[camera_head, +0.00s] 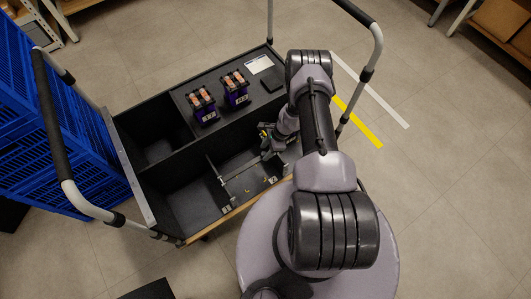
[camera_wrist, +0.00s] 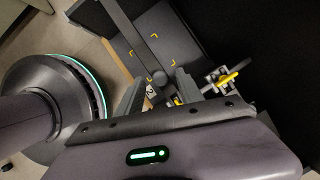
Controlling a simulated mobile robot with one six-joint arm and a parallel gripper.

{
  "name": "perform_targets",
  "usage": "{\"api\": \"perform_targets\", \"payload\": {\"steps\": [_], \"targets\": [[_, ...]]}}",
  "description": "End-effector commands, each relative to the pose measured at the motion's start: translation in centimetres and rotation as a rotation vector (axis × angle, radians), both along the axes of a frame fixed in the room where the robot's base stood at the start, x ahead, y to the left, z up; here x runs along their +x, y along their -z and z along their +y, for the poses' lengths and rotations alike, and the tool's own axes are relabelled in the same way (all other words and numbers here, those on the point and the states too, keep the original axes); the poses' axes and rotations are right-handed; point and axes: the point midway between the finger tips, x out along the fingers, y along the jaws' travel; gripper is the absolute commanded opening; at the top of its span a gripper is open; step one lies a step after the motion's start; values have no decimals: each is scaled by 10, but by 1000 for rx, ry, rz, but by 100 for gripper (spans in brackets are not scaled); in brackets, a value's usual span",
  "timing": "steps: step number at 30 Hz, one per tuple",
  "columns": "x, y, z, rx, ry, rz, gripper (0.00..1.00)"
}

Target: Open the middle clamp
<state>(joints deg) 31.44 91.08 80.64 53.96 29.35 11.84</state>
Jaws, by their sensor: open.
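In the wrist view a clamp with a yellow lever (camera_wrist: 229,76) on a pale metal body stands to the right of my gripper. A second small yellow part (camera_wrist: 177,101) shows beside the right finger, mostly hidden by my gripper; I cannot tell which of these is the middle clamp. My gripper (camera_wrist: 158,90) is open, its two fingers apart, with a dark bar with a rounded end (camera_wrist: 158,77) showing between them. In the head view my gripper (camera_head: 268,146) is low over the cart's front compartment, and small yellow clamp parts (camera_head: 272,180) show near it.
The black cart (camera_head: 158,112) has divided compartments and tall rails with black grips. Two dark blue devices (camera_head: 204,106) (camera_head: 235,90) stand on its back panel. Blue crates (camera_head: 60,120) are stacked at left. Yellow corner marks (camera_wrist: 154,36) outline a grey surface.

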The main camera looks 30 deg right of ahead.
Motion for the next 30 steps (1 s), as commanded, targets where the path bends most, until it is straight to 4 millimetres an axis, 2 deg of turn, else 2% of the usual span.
{"api": "perform_targets", "payload": {"steps": [10,15,17,30], "targets": [[1,4,2,0,0,0,42],[1,4,2,0,0,0,8],[1,4,2,0,0,0,0],[0,4,2,0,0,0,0]]}}
